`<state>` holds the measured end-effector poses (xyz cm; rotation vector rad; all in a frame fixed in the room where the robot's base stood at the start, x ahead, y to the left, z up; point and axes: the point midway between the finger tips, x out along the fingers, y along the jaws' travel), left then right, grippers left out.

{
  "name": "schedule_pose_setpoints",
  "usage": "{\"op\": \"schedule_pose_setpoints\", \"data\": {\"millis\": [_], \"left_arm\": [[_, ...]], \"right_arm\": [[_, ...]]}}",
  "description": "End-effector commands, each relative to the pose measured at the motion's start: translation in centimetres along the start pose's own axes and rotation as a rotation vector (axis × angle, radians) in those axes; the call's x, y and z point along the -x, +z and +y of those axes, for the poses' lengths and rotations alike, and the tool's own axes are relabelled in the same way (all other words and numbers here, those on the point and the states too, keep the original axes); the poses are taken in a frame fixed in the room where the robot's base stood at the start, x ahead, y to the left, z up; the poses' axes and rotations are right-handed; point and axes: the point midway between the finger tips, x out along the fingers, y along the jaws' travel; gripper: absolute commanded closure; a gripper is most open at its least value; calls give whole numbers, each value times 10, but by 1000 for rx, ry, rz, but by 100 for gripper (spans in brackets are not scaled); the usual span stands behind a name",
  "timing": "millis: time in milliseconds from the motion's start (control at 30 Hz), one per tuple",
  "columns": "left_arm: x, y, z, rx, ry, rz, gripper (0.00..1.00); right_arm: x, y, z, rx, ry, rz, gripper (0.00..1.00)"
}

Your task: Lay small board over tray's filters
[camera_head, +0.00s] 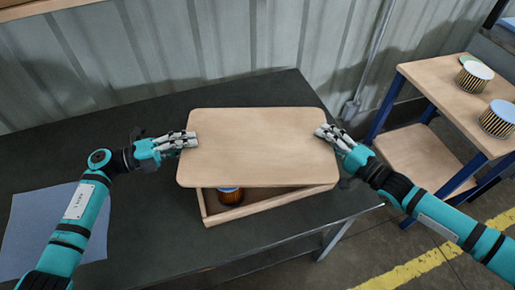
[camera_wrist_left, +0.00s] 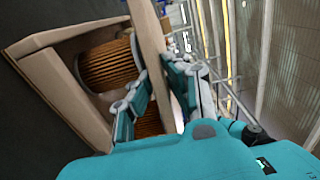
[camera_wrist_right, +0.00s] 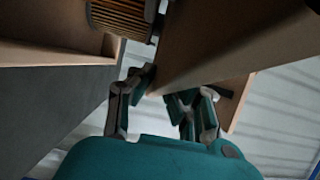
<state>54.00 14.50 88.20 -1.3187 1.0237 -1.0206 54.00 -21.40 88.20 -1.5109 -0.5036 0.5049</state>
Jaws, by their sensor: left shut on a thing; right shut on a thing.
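The small board (camera_head: 262,148) is a pale wooden panel with rounded corners, held roughly level above the tray (camera_head: 245,211). My left gripper (camera_head: 190,140) is shut on its left edge, and the left wrist view shows the board (camera_wrist_left: 148,40) between the fingers. My right gripper (camera_head: 325,132) is shut on its right edge; the board (camera_wrist_right: 220,45) also fills much of the right wrist view. The board hides most of the tray. One filter (camera_head: 230,195) shows below its front edge. Pleated orange filters (camera_wrist_left: 108,66) stand in the tray in the left wrist view.
The tray stands on a dark table (camera_head: 140,215). A blue cloth (camera_head: 40,225) lies at the left. A wooden shelf unit (camera_head: 455,100) at the right holds striped filters (camera_head: 498,118). A corrugated wall (camera_head: 200,50) stands behind the table.

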Motion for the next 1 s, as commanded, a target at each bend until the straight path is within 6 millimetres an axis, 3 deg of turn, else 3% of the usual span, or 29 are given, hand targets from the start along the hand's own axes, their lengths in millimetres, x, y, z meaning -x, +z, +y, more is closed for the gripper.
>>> {"op": "schedule_pose_setpoints", "data": {"millis": [33,200,567,1000], "left_arm": [[2,2,4,0,1,-4,87],[1,1,1,0,1,-3,65],[7,0,2,0,2,-2,65],[91,1,2,1,5,-4,65]], "right_arm": [[1,-3,5,2,2,5,87],[0,-2,1,1,1,3,65],[0,0,1,0,0,1,65],[0,0,1,0,0,0,65]]}}
